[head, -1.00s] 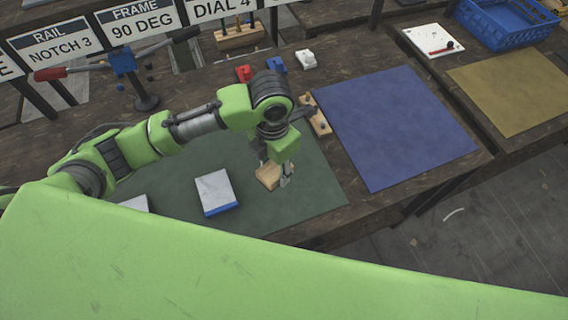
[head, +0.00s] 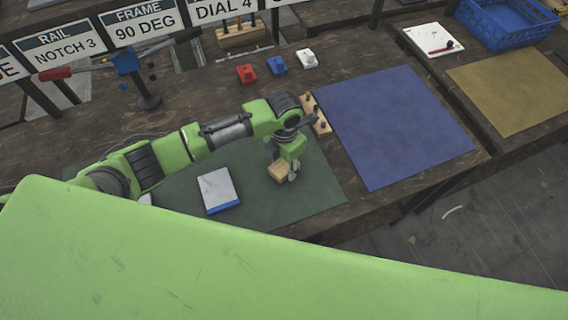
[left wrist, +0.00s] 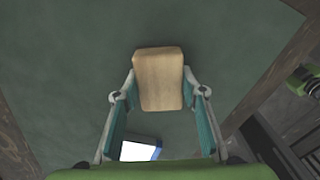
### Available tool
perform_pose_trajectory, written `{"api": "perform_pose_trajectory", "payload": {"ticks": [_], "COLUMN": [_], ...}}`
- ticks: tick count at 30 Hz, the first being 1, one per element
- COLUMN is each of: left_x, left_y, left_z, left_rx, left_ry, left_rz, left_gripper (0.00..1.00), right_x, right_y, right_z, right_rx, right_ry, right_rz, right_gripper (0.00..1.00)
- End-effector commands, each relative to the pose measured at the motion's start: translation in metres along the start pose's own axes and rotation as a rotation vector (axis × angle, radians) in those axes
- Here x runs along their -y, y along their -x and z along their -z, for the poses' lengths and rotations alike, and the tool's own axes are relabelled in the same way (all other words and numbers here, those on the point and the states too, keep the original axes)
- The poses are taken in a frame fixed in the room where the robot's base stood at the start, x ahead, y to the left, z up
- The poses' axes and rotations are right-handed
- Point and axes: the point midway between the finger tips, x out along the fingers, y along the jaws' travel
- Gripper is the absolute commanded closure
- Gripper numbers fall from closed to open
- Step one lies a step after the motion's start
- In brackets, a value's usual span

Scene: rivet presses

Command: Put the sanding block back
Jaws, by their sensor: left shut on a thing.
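The sanding block, a tan wooden block (head: 278,172), is at my left gripper (head: 292,175) over the right part of the dark green mat (head: 310,190). In the left wrist view the block (left wrist: 158,82) sits between the two fingers of the left gripper (left wrist: 159,92), which is shut on it. The green mat fills the background there. I cannot tell how far the block is above the mat. The right gripper is not in view.
A white pad with a blue edge (head: 217,189) lies left of the block. A wooden peg strip (head: 315,115) stands between the green mat and the blue mat (head: 395,125). Red (head: 246,74), blue (head: 277,66) and white (head: 307,58) small blocks are behind. The blue mat is clear.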

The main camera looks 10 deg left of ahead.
Motion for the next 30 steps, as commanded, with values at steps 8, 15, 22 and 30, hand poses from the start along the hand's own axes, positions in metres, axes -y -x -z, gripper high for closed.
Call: {"api": "perform_pose_trajectory", "payload": {"ticks": [8, 15, 22, 30], "left_x": [0.0, 0.0, 0.0, -0.001], "left_y": [-0.004, -0.003, 0.003, 0.048], "left_z": [0.0, 0.0, 0.0, -0.002], "left_rx": [0.0, 0.0, 0.001, 0.006], "left_ry": [0.0, 0.0, 0.0, -0.002], "left_rz": [0.0, 0.0, 0.0, -0.001], "left_gripper": [0.59, 0.45, 0.45, 0.45], "right_x": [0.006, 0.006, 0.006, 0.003], "right_y": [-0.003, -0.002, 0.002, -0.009], "right_z": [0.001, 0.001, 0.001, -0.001], "right_rx": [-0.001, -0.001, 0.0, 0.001], "right_ry": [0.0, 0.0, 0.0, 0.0], "right_rz": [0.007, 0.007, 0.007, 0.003], "right_gripper": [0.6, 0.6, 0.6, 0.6]}}
